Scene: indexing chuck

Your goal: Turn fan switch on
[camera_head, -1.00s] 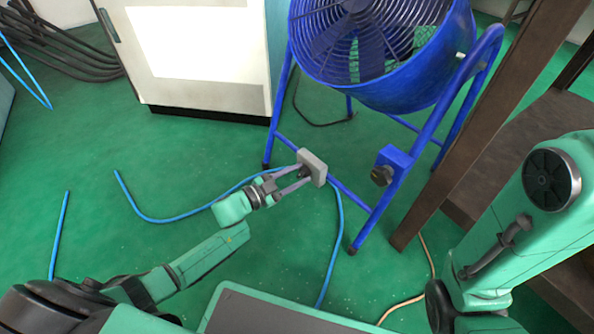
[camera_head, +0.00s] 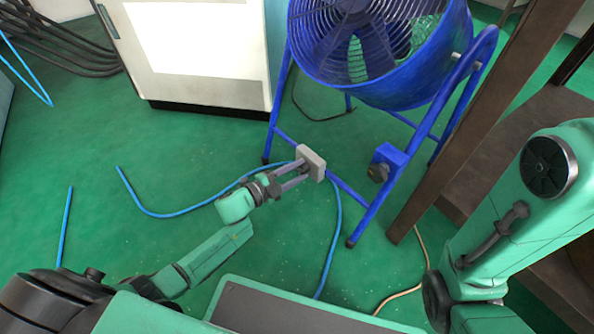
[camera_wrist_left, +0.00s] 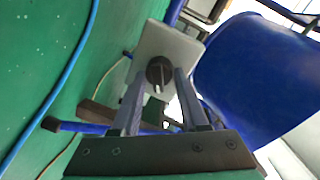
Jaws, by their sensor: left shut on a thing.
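The fan (camera_head: 380,50) is a blue drum with a wire guard on a blue tube stand. A pale grey switch box (camera_head: 314,160) sits on the stand's low crossbar. In the left wrist view the box (camera_wrist_left: 172,45) carries a dark round knob (camera_wrist_left: 159,71) with a pale mark. My left gripper (camera_head: 304,168) reaches the box from the left. In the wrist view its two fingers (camera_wrist_left: 160,84) are at either side of the knob and shut on it. The knob is hidden in the head view. My right gripper is out of view.
A blue box with a dark knob (camera_head: 387,163) is on the fan's right leg. A white cabinet (camera_head: 200,85) stands behind left. A brown post and shelf (camera_head: 480,130) stand at right. Blue hose (camera_head: 170,215) crosses the green floor.

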